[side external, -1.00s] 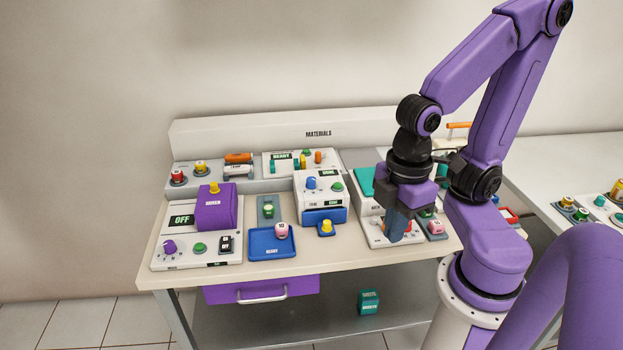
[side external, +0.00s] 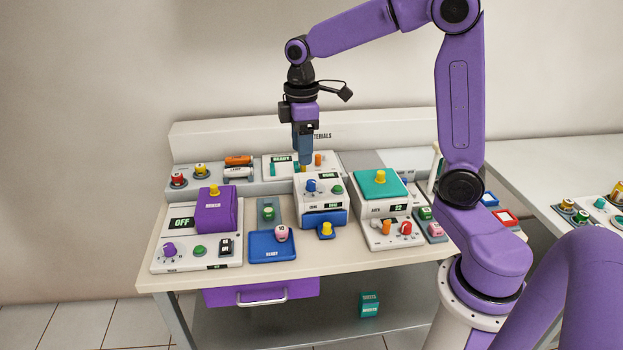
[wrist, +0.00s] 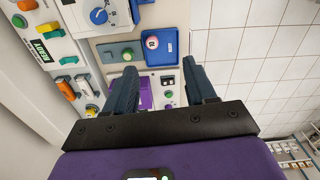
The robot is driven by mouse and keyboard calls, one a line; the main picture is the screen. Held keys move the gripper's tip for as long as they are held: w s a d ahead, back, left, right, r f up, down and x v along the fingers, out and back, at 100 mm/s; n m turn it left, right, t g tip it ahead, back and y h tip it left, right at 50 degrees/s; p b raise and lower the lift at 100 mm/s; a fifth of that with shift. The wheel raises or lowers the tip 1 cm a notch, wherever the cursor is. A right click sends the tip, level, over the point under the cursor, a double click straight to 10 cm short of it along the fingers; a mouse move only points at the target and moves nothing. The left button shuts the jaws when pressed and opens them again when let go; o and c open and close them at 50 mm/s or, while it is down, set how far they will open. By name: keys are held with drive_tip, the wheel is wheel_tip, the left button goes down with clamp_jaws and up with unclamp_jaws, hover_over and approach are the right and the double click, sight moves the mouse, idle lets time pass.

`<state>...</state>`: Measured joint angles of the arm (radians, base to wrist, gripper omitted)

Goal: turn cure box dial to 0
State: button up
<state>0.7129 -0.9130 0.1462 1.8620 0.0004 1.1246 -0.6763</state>
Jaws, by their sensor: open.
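A white box with a purple lid (side external: 216,208), an OFF display and a purple dial (side external: 169,249) stands at the front left of the bench. A white box in the middle (side external: 319,199) has a blue dial (side external: 311,184). A white box at right has a teal lid (side external: 378,188) and an orange knob (side external: 387,227). I cannot read which is the cure box, nor any dial's number. My gripper (side external: 305,161) is open and empty, pointing down above the middle box's back edge. In the wrist view the blue dial (wrist: 98,16) lies ahead of the fingers and the purple lid (wrist: 146,96) shows between them.
A blue tray (side external: 259,251) holds a pink piece marked 10 (side external: 282,233). A READY panel (side external: 276,157) with coloured sliders stands at the back. A yellow-topped blue piece (side external: 326,230) sits before the middle box. The bench front edge is clear.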

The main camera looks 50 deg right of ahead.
drive_tip(key=m, duration=0.1)
hover_over(312, 181)
wheel_tip(312, 181, down, 17)
drive_tip(key=shift+a+f, duration=0.1)
idle(0.4)
clamp_jaws()
